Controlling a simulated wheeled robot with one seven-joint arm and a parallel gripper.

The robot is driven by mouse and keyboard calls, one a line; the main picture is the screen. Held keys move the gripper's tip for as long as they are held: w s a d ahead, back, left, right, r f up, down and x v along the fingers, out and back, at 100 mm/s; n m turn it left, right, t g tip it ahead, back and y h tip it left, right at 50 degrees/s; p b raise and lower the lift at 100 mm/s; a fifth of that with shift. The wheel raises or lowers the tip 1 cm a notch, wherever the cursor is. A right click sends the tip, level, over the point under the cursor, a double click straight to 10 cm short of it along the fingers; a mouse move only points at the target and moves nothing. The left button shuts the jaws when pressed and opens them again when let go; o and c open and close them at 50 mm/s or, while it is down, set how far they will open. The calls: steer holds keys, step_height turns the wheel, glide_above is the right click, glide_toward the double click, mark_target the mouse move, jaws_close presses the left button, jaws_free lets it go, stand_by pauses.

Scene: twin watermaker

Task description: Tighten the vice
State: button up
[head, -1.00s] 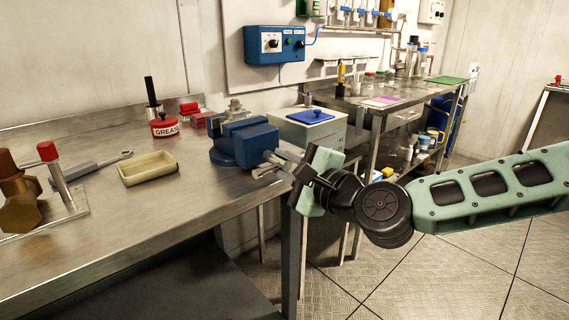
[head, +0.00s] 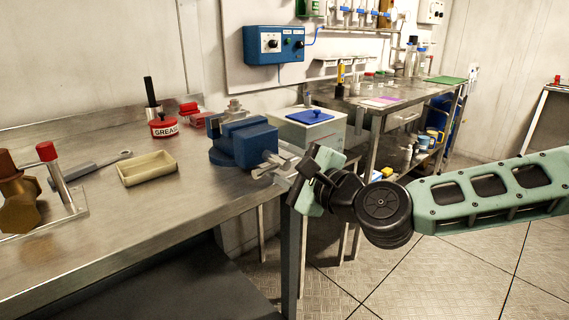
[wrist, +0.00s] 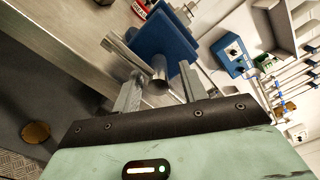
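My gripper (head: 272,170) is at the handle end of the vice. In the wrist view my gripper (wrist: 160,80) has its two fingers apart, one on each side of the screw end, with a visible gap on the right. Contact at the left finger is unclear.
A white box with a blue lid (head: 310,117) stands behind the vice. The floor on the right is open.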

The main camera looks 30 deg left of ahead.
steer(key=v, duration=1.7)
steer(key=shift+d+p, duration=0.2)
steer(key=shift+p, duration=0.1)
steer(key=s+a+f+n+g+h, duration=0.1)
steer(key=s+f+n+g+h, duration=0.1)
steer(key=s+f+n+g, duration=0.35)
steer(key=s+d+f+n+g+h, duration=0.1)
steer(key=s+d+f+n+h, duration=0.5)
steer(key=d+f+n+h, duration=0.5)
steer(key=s+d+r+n+h, duration=0.2)
steer(key=s+d+r+h, duration=0.15)
steer(key=d+r, duration=0.6)
step_height(320, 180, up, 15)
steer(key=d+p, duration=0.1)
steer(key=p, duration=1.5)
steer(key=shift+s+d, duration=0.25)
